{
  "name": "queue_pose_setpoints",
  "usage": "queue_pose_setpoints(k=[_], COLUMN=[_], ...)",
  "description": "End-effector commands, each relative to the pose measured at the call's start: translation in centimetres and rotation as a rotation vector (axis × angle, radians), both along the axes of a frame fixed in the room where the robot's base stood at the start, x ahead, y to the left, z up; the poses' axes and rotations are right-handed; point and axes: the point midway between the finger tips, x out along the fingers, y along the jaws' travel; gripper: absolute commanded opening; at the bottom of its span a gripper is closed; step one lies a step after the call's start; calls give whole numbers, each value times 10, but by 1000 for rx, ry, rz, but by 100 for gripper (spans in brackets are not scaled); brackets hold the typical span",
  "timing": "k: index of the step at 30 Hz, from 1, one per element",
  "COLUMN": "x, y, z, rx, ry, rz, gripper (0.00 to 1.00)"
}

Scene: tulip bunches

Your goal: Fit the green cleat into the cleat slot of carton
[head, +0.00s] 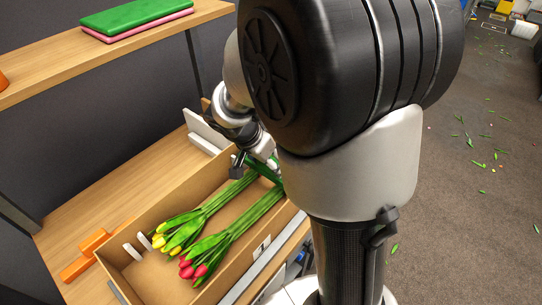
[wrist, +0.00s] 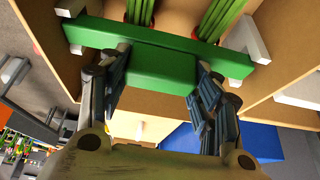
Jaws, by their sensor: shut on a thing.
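My gripper (wrist: 158,82) is shut on the green cleat (wrist: 165,62), with a finger on each side of its raised middle block. In the wrist view the cleat's long bar lies across the tulip stems, close to a white block at each end, at the left (wrist: 70,7) and right (wrist: 246,40). I cannot tell whether it is seated. The cardboard carton (head: 222,286) is open, with yellow tulips (head: 166,236) and red tulips (head: 196,266) lying inside. In the head view my gripper (head: 252,163) is over its far part, and my arm hides much of the cleat (head: 264,171).
Orange pieces (head: 94,241) lie on the wooden bench (head: 95,200) beside the carton. White pieces (head: 206,130) stand behind it. A shelf (head: 50,70) with a green and a pink slab (head: 135,14) overhangs the bench. Fallen leaves dot the floor (head: 450,220) at right.

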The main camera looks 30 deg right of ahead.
Motion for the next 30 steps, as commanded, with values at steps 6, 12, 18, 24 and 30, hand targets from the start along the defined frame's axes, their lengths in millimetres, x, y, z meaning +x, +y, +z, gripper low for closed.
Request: queue_pose_setpoints(k=[6, 12, 18, 24, 30], x=[-5, -6, -5, -5, -4], y=[-1, -1, -1, -1, -1], z=[-19, -20, -19, -11, -2], rx=[-2, -1, -1, 0, -1], ry=[16, 16, 16, 13, 10], rz=[-6, -7, -7, -7, -6], gripper=[29, 29, 29, 29, 29])
